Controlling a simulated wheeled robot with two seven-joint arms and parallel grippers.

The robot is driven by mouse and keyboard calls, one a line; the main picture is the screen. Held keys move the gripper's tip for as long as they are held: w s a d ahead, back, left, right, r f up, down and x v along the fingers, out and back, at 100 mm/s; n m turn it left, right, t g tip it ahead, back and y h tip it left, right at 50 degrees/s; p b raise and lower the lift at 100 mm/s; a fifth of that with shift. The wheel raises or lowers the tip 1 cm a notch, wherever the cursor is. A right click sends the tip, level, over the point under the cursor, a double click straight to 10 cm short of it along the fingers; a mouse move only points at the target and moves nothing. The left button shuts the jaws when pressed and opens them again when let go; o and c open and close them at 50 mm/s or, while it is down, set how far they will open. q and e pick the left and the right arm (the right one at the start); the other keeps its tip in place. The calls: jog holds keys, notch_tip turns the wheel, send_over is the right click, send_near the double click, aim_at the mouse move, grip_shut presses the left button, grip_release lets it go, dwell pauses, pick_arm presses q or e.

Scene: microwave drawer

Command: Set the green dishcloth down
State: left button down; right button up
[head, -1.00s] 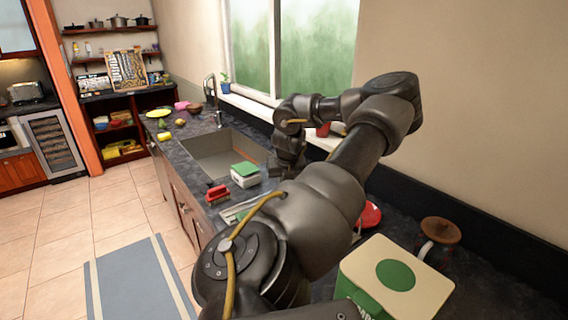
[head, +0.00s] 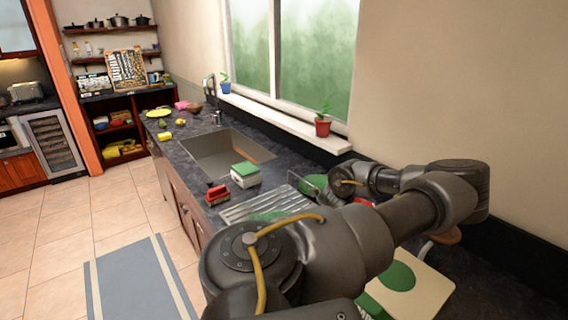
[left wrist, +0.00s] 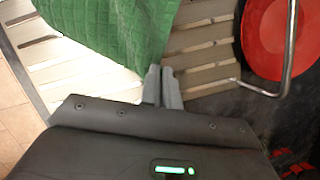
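The green dishcloth (left wrist: 115,25) hangs over the slats of the drying rack (left wrist: 75,70) in the left wrist view, its lower corner at my fingertips. My left gripper (left wrist: 162,88) has its two fingers almost together, shut on that corner. In the head view a green patch, probably the cloth (head: 268,215), shows on the metal rack (head: 240,212), partly covered by my arm. My left fingertips are hidden there. I cannot tell how much of the cloth rests on the rack. My right gripper is not in view.
A red round item (left wrist: 266,35) with a wire beside it lies right of the rack. A white box with a green top (head: 245,175) and a red item (head: 217,194) stand between rack and sink (head: 225,155). A potted plant (head: 323,124) is on the sill.

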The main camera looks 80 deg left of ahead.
pick_arm(q)
jog(key=shift+w+d+f, duration=0.45)
jog(key=shift+d+f, duration=0.05)
jog(key=shift+f, duration=0.15)
jog(key=c, duration=1.2)
grip_release()
jog(key=shift+r, duration=0.1)
